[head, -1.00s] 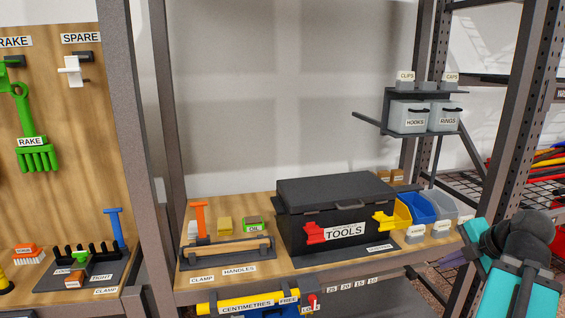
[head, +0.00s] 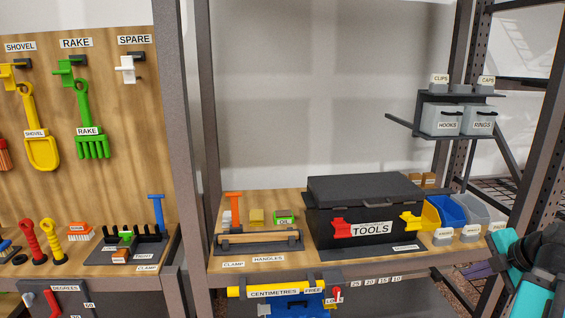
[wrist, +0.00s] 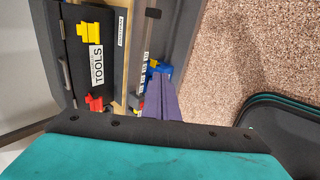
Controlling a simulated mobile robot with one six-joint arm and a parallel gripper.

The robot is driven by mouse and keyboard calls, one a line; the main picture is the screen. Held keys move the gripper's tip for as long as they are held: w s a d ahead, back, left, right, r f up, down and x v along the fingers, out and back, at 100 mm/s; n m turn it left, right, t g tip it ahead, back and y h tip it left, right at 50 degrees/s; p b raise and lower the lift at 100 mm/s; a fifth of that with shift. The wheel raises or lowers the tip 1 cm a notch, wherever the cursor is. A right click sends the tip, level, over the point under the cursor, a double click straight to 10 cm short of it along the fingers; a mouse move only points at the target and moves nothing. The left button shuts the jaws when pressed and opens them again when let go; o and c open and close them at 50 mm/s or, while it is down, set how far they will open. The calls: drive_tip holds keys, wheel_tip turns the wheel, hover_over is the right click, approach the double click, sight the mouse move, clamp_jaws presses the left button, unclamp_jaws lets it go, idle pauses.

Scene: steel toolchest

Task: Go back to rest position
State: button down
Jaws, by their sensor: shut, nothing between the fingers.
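My gripper (head: 480,270) is at the lower right of the head view, low beside the right end of the bench. Its purple fingers also show in the wrist view (wrist: 162,99), closed together with nothing between them. The black toolchest (head: 340,222) marked TOOLS stands on the wooden bench with its lid down. It has a red latch and a yellow latch. The chest also shows at the left of the wrist view (wrist: 84,75), apart from my fingers.
Blue and grey bins (head: 447,210) stand right of the chest, near my arm. A dark metal upright (head: 535,140) rises behind my arm at right. A pegboard (head: 120,110) with a shovel and rake is at left. Speckled floor (wrist: 250,50) is open beside the bench.

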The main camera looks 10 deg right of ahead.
drive_tip(key=w+a+f+n+g+y+p, duration=0.25)
drive_tip(key=w+a+f, duration=0.25)
drive_tip(key=a+f, duration=0.55)
drive_tip(key=w+a+f+n+g+y+p, duration=0.1)
drive_tip(key=w+a+f+g+y+p, duration=0.3)
drive_tip(key=a+f, duration=0.65)
drive_tip(key=s+a+f+m+g+h+p, duration=0.1)
drive_tip(key=s+a+f+g, duration=0.15)
drive_tip(key=a+f, duration=0.4)
drive_tip(key=s+a+f+m+g+h, duration=0.1)
drive_tip(key=s+a+f, duration=0.3)
drive_tip(key=a+f, duration=0.3)
drive_tip(key=s+a+f+m+g+p, duration=0.1)
drive_tip(key=s+a+f, duration=0.2)
drive_tip(key=a+f, duration=0.35)
drive_tip(key=s+f+m+g+h, duration=0.1)
drive_tip(key=s+f+m+h, duration=0.1)
drive_tip(key=s+f+m, duration=0.3)
drive_tip(key=s+f+m+g+h+p, duration=0.1)
drive_tip(key=s+f+m, duration=0.3)
drive_tip(key=s+m, duration=0.4)
drive_tip(key=m+h, duration=0.1)
drive_tip(key=m, duration=0.4)
drive_tip(key=shift+s+a+f, duration=0.2)
drive_tip(key=shift+s+f, duration=0.2)
